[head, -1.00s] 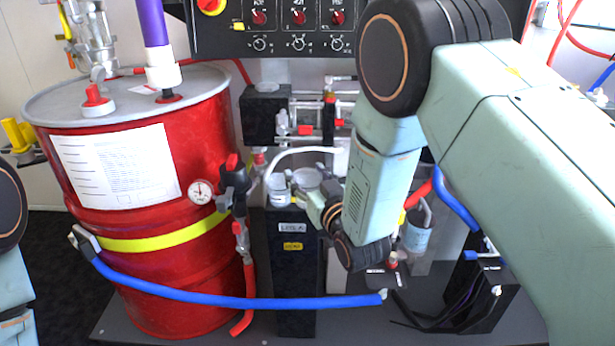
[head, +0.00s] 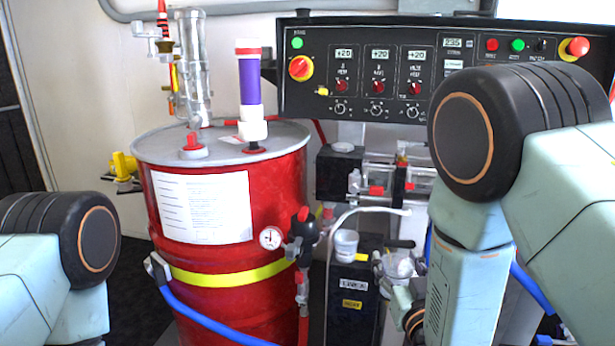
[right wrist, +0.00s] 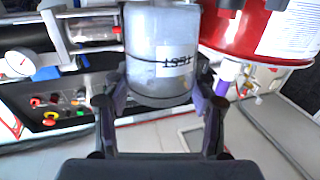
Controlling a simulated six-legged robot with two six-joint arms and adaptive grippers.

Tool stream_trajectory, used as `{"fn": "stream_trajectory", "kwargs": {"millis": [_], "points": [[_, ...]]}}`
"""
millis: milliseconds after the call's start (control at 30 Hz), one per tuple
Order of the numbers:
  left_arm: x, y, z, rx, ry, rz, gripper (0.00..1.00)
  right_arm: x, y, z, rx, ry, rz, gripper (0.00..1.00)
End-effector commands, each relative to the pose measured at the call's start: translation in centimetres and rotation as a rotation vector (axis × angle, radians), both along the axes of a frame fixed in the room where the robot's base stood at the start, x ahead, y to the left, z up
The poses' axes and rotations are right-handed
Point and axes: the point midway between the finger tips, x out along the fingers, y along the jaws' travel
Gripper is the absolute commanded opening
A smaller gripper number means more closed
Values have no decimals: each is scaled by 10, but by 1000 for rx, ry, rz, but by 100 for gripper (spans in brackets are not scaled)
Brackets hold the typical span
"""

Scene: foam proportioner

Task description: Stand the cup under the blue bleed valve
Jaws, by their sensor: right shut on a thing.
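A clear cup (head: 398,264) is in my right gripper (head: 397,286), at the right of the black box's top in the head view. In the right wrist view the cup (right wrist: 160,45) fills the top centre, with a white TEST label, appearing inverted in that picture. The two fingers of my right gripper (right wrist: 160,88) are closed against its sides. I cannot make out the blue bleed valve for certain in either view. My left gripper is out of view; only part of the left arm shows.
A second cup (head: 346,245) stands on the labelled black box (head: 352,300). A white hose (head: 370,210) arches above it. The red drum (head: 225,220) with a gauge (head: 271,238) stands left. The control panel (head: 440,75) spans the back. A blue hose (head: 200,318) runs low in front.

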Motion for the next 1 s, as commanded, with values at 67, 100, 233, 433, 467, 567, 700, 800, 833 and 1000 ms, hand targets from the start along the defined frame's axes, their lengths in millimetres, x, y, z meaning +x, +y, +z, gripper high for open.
{"fn": "stream_trajectory", "kwargs": {"millis": [67, 100, 233, 433, 467, 567, 700, 800, 833, 1000], "points": [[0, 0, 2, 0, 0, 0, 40, -37, 0, -15, -7, 14, -17, 31], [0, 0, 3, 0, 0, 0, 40, -53, -1, -20, -6, 13, -25, 31], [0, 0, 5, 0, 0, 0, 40, -87, 1, -37, -2, 7, -28, 31], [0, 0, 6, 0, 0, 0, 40, -102, 9, -52, 0, 1, -7, 31], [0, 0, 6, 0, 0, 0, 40, -103, 9, -52, 0, 0, -5, 31], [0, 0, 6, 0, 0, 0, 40, -104, 10, -53, 1, -2, -4, 31], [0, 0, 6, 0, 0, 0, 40, -104, 10, -53, 1, -2, -4, 31], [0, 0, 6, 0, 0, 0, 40, -104, 9, -53, 1, -1, -5, 31], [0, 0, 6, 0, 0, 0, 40, -103, 9, -53, 1, -1, -5, 31], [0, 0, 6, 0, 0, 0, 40, -103, 9, -53, 1, -1, -5, 31]]}}
